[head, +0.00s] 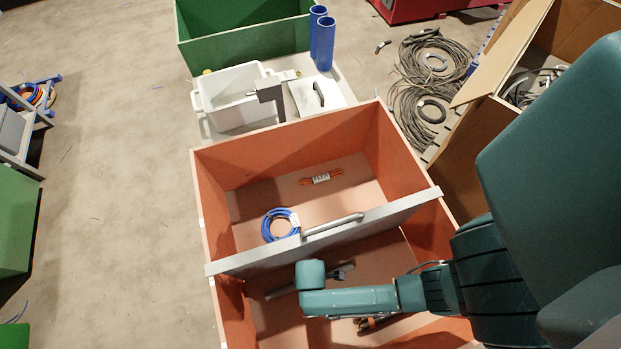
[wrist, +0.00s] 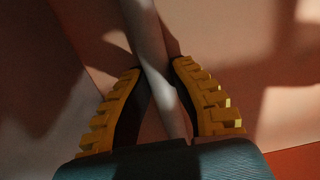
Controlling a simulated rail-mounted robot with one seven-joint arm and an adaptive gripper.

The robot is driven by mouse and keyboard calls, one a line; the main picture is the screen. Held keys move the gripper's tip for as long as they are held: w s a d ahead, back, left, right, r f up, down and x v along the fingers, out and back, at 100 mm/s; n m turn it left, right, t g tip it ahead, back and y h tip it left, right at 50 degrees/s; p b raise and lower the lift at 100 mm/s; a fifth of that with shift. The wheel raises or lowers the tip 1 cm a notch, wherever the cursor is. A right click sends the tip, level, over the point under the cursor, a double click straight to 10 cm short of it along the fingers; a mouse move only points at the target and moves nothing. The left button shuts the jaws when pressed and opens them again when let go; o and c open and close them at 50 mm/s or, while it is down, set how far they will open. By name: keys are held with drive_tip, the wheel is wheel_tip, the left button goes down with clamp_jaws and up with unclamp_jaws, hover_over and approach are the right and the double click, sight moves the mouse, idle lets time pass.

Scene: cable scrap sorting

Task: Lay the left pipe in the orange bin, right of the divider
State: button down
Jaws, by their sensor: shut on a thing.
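The orange bin (head: 207,205) stands in the middle of the head view, split by a grey divider (head: 250,258) with a bar handle. My gripper (wrist: 158,68) is shut on a pale grey pipe (wrist: 146,28), which runs slantwise between its yellow-padded fingers in the wrist view. In the head view my wrist is over the near compartment of the bin and hides the fingers. A grey bar (head: 279,293) shows beside my wrist there, and it may be the same pipe. Whether the pipe touches the bin floor I cannot tell.
The far compartment holds a blue cable coil (head: 281,224) and an orange cable bundle (head: 320,179). A small dark and orange piece (head: 371,323) lies in the near compartment. Two upright blue tubes (head: 321,40), a white tub (head: 228,97) and a green bin (head: 240,38) stand behind.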

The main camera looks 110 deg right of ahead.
drive_tip(key=c, duration=1)
unclamp_jaws()
drive_tip(key=shift+c, duration=0.2)
wheel_tip(320, 180, up, 12)
drive_tip(key=p, duration=0.5)
